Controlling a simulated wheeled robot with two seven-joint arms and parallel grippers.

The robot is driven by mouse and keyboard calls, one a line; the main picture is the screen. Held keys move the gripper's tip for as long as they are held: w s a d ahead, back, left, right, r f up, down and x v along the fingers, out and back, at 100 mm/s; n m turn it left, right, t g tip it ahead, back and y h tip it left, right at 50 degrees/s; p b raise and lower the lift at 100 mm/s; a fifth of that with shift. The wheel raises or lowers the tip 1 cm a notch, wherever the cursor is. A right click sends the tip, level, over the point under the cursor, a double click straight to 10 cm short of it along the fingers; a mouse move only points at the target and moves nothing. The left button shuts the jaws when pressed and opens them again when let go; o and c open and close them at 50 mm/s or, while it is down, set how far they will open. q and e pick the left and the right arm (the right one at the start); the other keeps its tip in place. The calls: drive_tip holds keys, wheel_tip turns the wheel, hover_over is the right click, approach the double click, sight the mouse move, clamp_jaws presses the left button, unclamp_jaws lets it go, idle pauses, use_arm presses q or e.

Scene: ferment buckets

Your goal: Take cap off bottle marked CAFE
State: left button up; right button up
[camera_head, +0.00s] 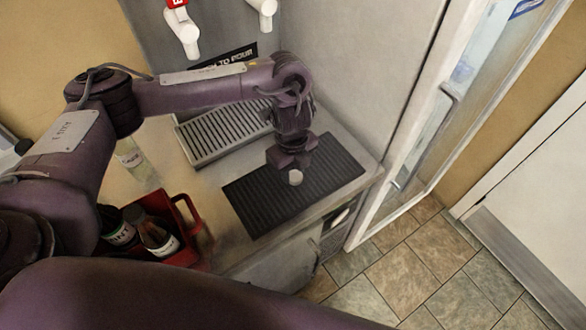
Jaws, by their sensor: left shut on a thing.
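My left gripper (294,166) is over the black ribbed mat and shut on a small white round piece that looks like a cap (296,178). A red carrier (190,222) at the lower left holds dark bottles. One brown bottle (150,232) has a pale label, and a darker bottle (118,232) stands to its left. A clear bottle (138,164) stands behind the carrier, its top hidden by my left arm. The lettering is too small to tell which bottle is marked CAFE. My right gripper is not in view.
The black mat (250,208) lies on the counter near its front edge, otherwise bare. A slotted metal drip tray (215,136) is behind it, below white taps (184,32). A grey wall (345,70) and a glass door (425,125) are to the right.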

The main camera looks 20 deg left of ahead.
sight(292, 173)
use_arm(q)
drive_tip(key=shift+f, duration=0.15)
drive_tip(key=o, duration=1.1)
wheel_tip(292, 173, up, 12)
drive_tip(key=p, duration=0.1)
drive_tip(key=shift+r, duration=0.25)
